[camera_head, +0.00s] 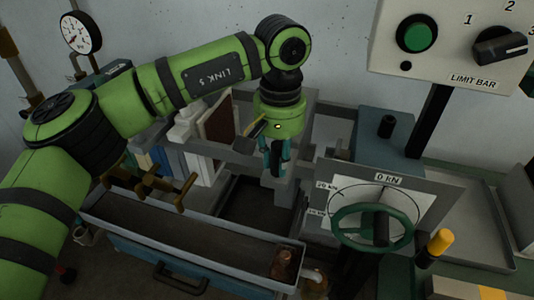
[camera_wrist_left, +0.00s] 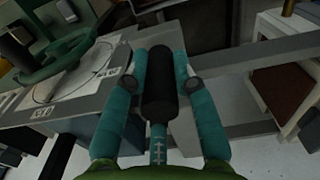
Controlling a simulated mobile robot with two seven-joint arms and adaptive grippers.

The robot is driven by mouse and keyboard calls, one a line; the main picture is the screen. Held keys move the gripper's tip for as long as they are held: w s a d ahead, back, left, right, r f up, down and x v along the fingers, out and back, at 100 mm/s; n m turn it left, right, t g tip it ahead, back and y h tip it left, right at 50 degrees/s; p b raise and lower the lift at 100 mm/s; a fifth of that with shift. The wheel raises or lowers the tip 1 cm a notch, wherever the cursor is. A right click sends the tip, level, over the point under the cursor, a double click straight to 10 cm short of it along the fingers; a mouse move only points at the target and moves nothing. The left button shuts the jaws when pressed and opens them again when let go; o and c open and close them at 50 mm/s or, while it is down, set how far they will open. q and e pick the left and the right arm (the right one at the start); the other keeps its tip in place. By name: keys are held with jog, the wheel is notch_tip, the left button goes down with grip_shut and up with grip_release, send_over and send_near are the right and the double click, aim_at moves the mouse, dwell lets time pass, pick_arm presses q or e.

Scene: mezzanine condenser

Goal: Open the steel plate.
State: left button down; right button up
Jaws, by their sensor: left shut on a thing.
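My left gripper (camera_head: 276,158) reaches down from the upper middle in the head view, its teal fingers pointing at the grey metalwork. In the left wrist view the gripper (camera_wrist_left: 163,75) is shut on a black cylindrical handle (camera_wrist_left: 159,85), with a finger on each side of it. A grey steel surface (camera_wrist_left: 183,130) shows beside and below the handle. I cannot tell for sure where the steel plate's edges run. My right gripper is not in view.
A green handwheel (camera_head: 372,227) stands before the kN dial panel (camera_head: 423,192) at right. A long grey tray (camera_head: 180,232) lies at front left, with brass valve parts (camera_head: 150,184) above its rear edge. Books (camera_head: 175,160) stand behind. A control box (camera_head: 455,45) is at upper right.

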pick_arm(q)
jog(key=c, duration=1)
grip_release()
jog(key=shift+w+a, duration=0.1)
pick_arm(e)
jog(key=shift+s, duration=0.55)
pick_arm(q)
jog(key=shift+r, duration=0.1)
notch_tip(320, 180, up, 12)
jog(key=shift+f, duration=0.1)
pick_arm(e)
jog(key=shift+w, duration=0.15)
